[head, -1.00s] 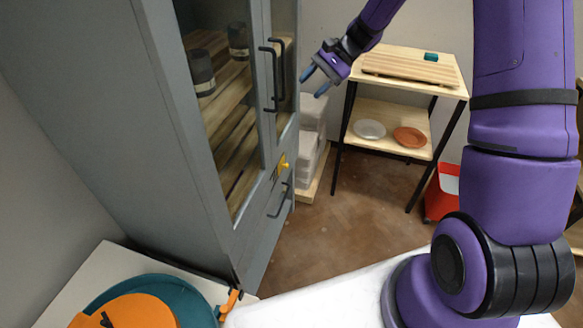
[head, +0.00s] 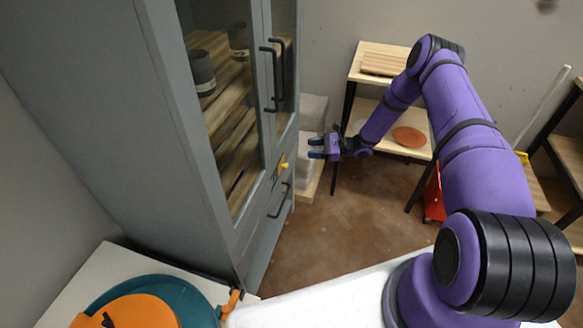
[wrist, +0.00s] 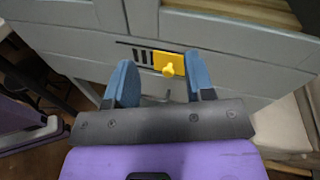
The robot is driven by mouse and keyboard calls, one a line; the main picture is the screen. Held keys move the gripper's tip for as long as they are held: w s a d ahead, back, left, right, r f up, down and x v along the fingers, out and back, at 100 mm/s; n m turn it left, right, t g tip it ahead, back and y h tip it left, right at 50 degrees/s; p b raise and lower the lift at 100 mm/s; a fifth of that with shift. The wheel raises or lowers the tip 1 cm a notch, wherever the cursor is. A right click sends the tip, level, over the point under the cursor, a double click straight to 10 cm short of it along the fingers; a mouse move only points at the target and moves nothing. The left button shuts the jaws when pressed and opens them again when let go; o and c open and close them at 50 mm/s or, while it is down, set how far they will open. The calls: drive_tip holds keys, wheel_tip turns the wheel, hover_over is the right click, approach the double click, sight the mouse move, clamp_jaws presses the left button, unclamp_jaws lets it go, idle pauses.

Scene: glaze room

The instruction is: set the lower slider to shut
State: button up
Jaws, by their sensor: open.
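The yellow slider (head: 283,167) with its small knob is on the grey cabinet front, below the tall doors and above the drawer handle. In the wrist view the yellow slider (wrist: 166,65) covers the right part of a vent, and dark slots (wrist: 143,57) show to its left. My gripper (head: 311,148) is open and empty, with blue fingers pointing at the cabinet front. It is apart from the slider, to its right in the head view. In the wrist view my gripper (wrist: 160,60) has the slider between and beyond its fingertips. No second slider shows.
The cabinet has black door handles (head: 273,76) and a drawer handle (head: 279,201). White stacked blocks (head: 308,172) stand beside it. A wooden shelf table (head: 372,52) with an orange plate (head: 409,137) stands behind my arm. A teal round tray (head: 190,294) is at front left. Brown floor lies open between.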

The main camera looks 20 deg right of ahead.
wheel_tip(320, 180, down, 12)
drive_tip(key=s+d+r+m+t, duration=0.1)
drive_tip(key=s+m+t, duration=0.1)
drive_tip(key=m+t, duration=0.25)
drive_tip(key=x, duration=1)
drive_tip(key=shift+w+f+h, duration=0.4)
drive_tip(key=shift+f, duration=0.3)
drive_tip(key=shift+m, duration=0.25)
